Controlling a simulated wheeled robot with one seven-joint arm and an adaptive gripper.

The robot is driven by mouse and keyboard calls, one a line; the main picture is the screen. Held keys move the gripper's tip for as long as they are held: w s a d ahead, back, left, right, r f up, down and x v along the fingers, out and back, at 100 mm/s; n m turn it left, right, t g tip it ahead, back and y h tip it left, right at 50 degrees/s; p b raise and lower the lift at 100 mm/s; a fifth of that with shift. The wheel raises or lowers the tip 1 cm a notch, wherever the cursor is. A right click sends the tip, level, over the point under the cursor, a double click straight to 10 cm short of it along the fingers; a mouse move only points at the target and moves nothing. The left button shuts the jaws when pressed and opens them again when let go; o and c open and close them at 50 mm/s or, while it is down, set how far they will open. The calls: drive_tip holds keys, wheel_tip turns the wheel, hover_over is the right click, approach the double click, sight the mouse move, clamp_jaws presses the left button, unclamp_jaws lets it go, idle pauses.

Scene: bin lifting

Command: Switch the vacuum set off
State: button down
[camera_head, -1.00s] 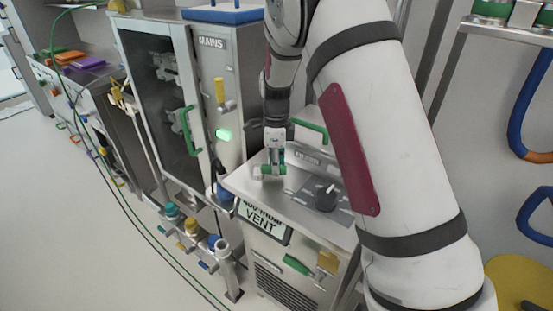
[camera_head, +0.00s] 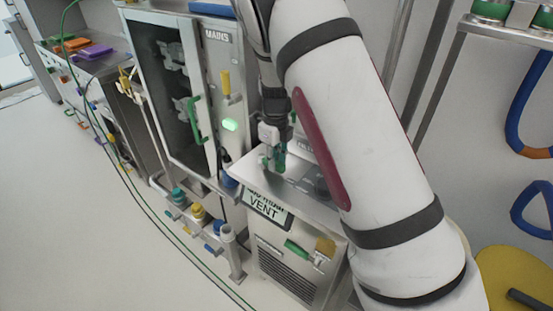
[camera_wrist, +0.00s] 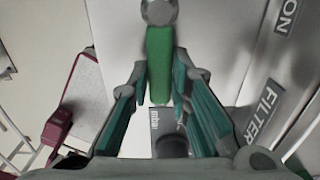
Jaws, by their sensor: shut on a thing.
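The vacuum set (camera_head: 296,262) is a metal cabinet with a VENT sign (camera_head: 264,208) on its front edge and controls on top. My gripper (camera_head: 274,162) is low over the left part of its top. In the wrist view, my gripper (camera_wrist: 159,82) has its teal fingers on both sides of a green lever (camera_wrist: 159,50) and is shut on it. A grey round end (camera_wrist: 159,12) shows at the lever's far end. The lever is hard to tell from the fingers in the head view.
A dark dial (camera_head: 322,187) sits right of my gripper, partly behind my arm. The MAINS cabinet (camera_head: 217,60) with a lit green lamp (camera_head: 230,124) stands close on the left. Valves (camera_head: 198,213) stand on the lower left. Open floor lies further left.

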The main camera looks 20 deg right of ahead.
idle(0.3)
drive_tip(key=c, duration=1.5)
unclamp_jaws()
wheel_tip(320, 180, up, 12)
